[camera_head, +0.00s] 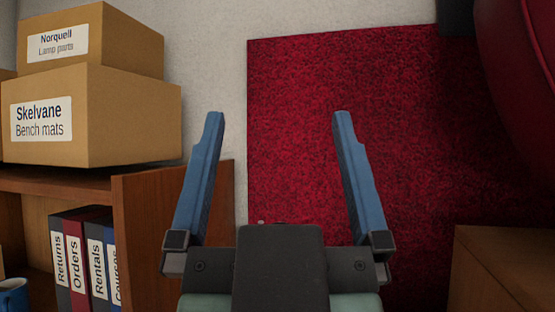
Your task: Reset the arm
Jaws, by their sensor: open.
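My gripper (277,118) is in the lower middle of the head view. Its two blue fingers stand wide apart and point up in the picture. Nothing is between them; a red panel and a strip of pale wall show behind the gap. The dark grey palm sits at the bottom edge. The rest of my arm is out of view.
At the left, a wooden shelf (140,235) bears two cardboard boxes, a Skelvane box (125,115) under a Norquell box (125,40). Several binders (75,260) and a blue mug (14,295) are below. A red panel (430,120) is behind. A wooden surface (510,260) is lower right.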

